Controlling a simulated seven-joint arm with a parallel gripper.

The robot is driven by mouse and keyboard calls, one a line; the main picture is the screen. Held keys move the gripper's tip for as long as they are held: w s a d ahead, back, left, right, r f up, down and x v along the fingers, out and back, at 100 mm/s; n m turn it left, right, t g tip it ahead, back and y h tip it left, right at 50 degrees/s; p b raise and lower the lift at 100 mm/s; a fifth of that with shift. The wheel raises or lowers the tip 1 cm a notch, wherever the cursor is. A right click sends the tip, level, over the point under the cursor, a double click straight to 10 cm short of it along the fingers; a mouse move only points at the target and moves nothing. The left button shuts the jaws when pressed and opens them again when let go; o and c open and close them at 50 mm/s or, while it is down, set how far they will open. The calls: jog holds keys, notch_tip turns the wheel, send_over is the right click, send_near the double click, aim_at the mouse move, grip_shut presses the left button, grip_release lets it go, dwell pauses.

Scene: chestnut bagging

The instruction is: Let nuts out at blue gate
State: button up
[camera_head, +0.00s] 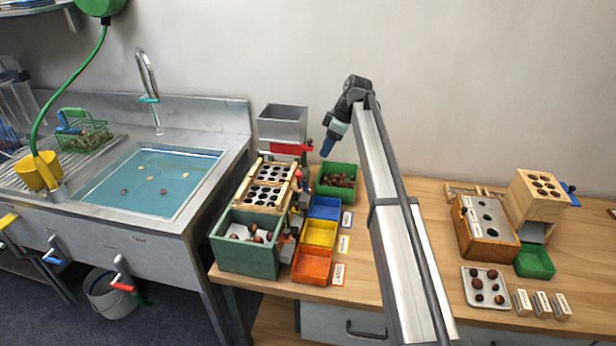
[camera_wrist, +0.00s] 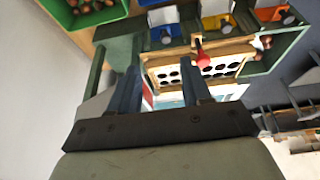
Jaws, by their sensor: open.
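The sorter has a grey hopper (camera_head: 282,124), a red part (camera_head: 290,149) below it and perforated plates (camera_head: 270,183). A blue tray (camera_head: 325,208) stands at its right side and looks empty; it also shows in the wrist view (camera_wrist: 158,17). A knob-like end (camera_wrist: 166,36) sits in front of the blue tray; I cannot tell if it is the blue gate. My gripper (camera_head: 326,149) is open, pointing down just right of the hopper, above the green nut tray (camera_head: 350,168). In the wrist view its fingers (camera_wrist: 158,90) are apart, with nothing held.
Yellow (camera_head: 318,234) and orange (camera_head: 311,265) trays stand in front of the blue one. A green bin (camera_head: 238,262) holds nuts. A red knob (camera_wrist: 201,52) rises near the plates. The sink (camera_head: 150,180) is left; a wooden holed block (camera_head: 538,196) is right.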

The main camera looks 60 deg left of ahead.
aim_at(306, 180)
jog(key=x, duration=0.4)
jog(key=s+x, duration=0.1)
jog(key=x, duration=0.9)
jog(key=shift+s+r, duration=0.2)
jog(key=shift+s, duration=0.05)
jog(key=shift+c, duration=0.3)
grip_shut()
